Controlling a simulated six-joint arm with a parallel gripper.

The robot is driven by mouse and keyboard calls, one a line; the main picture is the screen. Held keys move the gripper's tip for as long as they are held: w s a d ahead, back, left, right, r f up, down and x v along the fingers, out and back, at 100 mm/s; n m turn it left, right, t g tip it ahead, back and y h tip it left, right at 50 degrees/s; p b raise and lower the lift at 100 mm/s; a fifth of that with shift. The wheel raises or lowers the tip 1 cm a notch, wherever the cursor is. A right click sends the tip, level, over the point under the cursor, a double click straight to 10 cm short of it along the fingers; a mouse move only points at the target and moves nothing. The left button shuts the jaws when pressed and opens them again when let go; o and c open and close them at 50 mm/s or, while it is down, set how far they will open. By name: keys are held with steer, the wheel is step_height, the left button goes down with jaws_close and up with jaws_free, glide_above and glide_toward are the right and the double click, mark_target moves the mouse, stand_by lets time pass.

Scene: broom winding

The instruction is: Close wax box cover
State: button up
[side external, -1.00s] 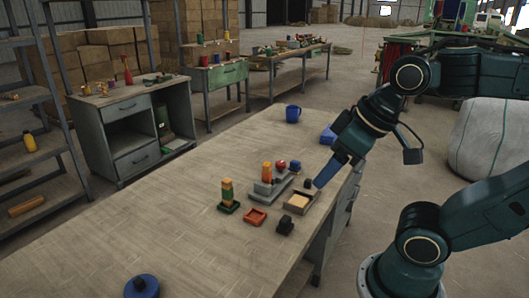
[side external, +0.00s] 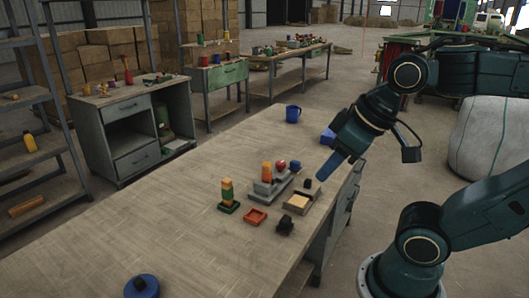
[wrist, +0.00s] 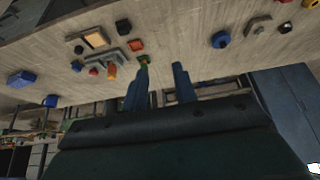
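The brown wax box (side external: 312,200) stands near the right table edge in the side view. It is open on top, with yellowish wax (side external: 298,202) showing inside. The box also shows at upper left in the wrist view (wrist: 87,38). I cannot clearly make out its cover. A small dark piece (side external: 308,183) sits just behind the box. My gripper (side external: 321,179) hovers beside that piece, apart from the box.
A black block (side external: 285,225), an orange tray (side external: 256,217), a grey holder (side external: 269,188) with coloured pieces and a green-based tower (side external: 228,196) stand close by. A blue mug (side external: 293,114) is farther back. A blue round object (side external: 142,287) lies at the front. The table's left side is clear.

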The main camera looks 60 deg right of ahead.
steer(key=shift+w+d+r, duration=0.1)
steer(key=shift+w, duration=0.15)
steer(key=c, duration=0.3)
steer(key=w, duration=0.1)
steer(key=w+d+r+m, duration=0.1)
steer(key=w, duration=0.1)
steer(key=w+r+m+g, duration=0.1)
steer(key=shift+w+d, duration=0.2)
steer(key=shift+d, duration=0.2)
jaws_close()
steer(key=w+d+f+m+g, duration=0.25)
steer(key=w+d+m, duration=0.55)
steer(key=w+d, duration=0.7)
steer(key=s+d+f+m+g+y, duration=0.1)
steer(key=d+f+m, duration=0.3)
steer(key=d+f, duration=0.4)
steer(key=s+d+f+m+g+y, duration=0.1)
steer(key=s+d+f+m, duration=0.1)
steer(key=d+f, duration=0.7)
steer(key=d+m, duration=0.1)
steer(key=d, duration=0.7)
steer(key=shift+s+d+m+y, duration=0.25)
steer(key=shift+d+m+y, duration=0.05)
steer(key=shift+m+y, duration=0.1)
